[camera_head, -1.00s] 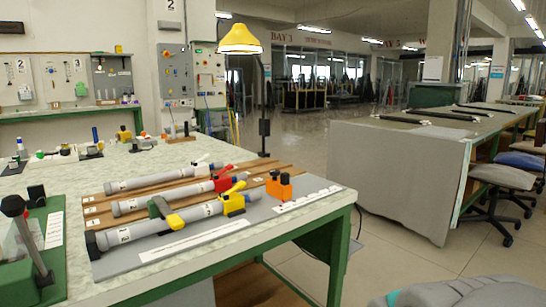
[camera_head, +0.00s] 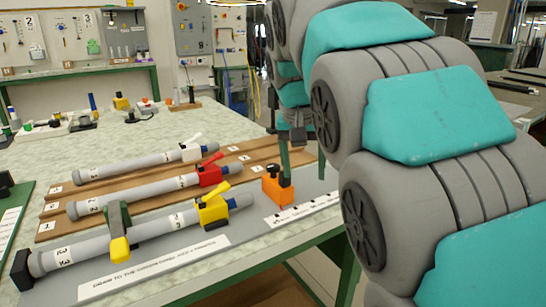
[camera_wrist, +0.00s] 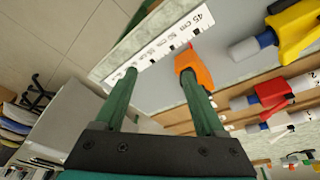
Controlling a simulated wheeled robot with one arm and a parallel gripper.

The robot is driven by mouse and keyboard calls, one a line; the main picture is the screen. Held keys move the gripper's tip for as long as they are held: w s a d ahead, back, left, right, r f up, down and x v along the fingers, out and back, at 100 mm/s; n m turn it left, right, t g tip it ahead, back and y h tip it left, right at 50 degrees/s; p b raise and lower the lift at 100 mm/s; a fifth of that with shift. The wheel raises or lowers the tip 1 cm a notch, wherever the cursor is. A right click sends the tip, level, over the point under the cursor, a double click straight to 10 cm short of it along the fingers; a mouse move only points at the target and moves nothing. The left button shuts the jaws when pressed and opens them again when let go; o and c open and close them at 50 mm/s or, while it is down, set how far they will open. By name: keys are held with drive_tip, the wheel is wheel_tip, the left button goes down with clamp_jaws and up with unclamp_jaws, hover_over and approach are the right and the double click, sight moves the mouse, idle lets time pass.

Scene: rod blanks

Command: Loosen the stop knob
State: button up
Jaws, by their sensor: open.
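The orange stop block (camera_head: 277,190) stands on the grey board beside the white scale strip, right of the rods. Its black stop knob (camera_head: 279,172) shows on top in the head view. In the wrist view the orange block (camera_wrist: 194,64) is partly behind one finger, and I cannot make out the knob. My gripper (camera_head: 304,178) has two green fingers, apart and empty. One finger overlaps the knob area in the head view; I cannot tell if it touches.
Three grey rods lie left of the stop, with a white clamp (camera_head: 193,152), a red clamp (camera_head: 209,173) and a yellow clamp (camera_head: 213,208). A green saddle with a yellow-ended lever (camera_head: 120,248) crosses the front rod. The scale strip (camera_head: 304,209) runs right.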

drive_tip(key=t, duration=0.1)
approach(273, 166)
drive_tip(key=d, duration=0.1)
drive_tip(key=shift+t, duration=0.3)
drive_tip(key=shift+s+a+p+x, duration=0.1)
drive_tip(key=shift+a+p+x, duration=0.1)
drive_tip(key=shift+x, duration=1.8)
drive_tip(key=shift+s+a+p+x, duration=0.1)
drive_tip(key=shift+a+p+x, duration=0.1)
drive_tip(key=shift+x, duration=1.85)
drive_tip(key=shift+f, duration=0.1)
clamp_jaws()
